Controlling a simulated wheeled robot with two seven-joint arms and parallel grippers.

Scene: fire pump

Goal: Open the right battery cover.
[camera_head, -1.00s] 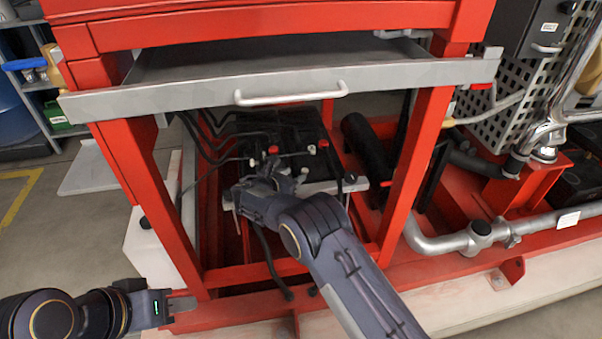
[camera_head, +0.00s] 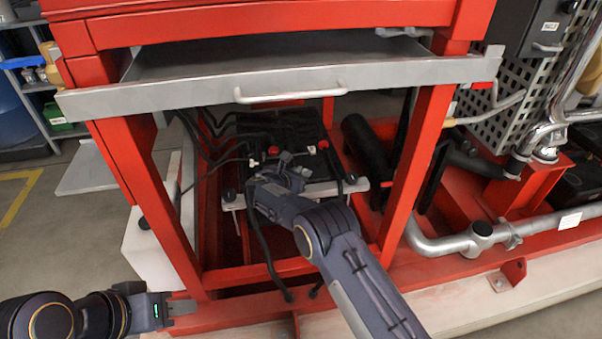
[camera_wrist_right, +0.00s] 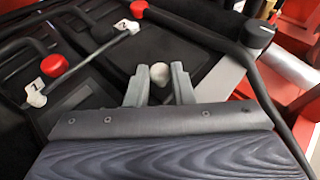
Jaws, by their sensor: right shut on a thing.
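Two black batteries with cables sit low inside the red frame in the head view; the right battery (camera_head: 303,133) also shows in the wrist view (camera_wrist_right: 185,50). A red cap (camera_head: 323,145) and a white terminal are on its top; the cap appears in the wrist view (camera_wrist_right: 139,8). I cannot tell which part is the cover. My right gripper (camera_head: 285,160) is over the batteries, its two grey fingers (camera_wrist_right: 160,82) around a small pale round knob (camera_wrist_right: 158,73). What lies under the fingers is hidden. My left gripper (camera_head: 182,307) is at the lower left, outside the frame; its finger gap is unclear.
A grey drawer (camera_head: 190,97) with a white handle (camera_head: 290,97) hangs over the batteries. Red posts (camera_head: 415,150) stand on both sides. A grey bar (camera_head: 357,185) crosses in front of the batteries, and loose black cables lie around. A silver pipe (camera_head: 440,246) runs at the right.

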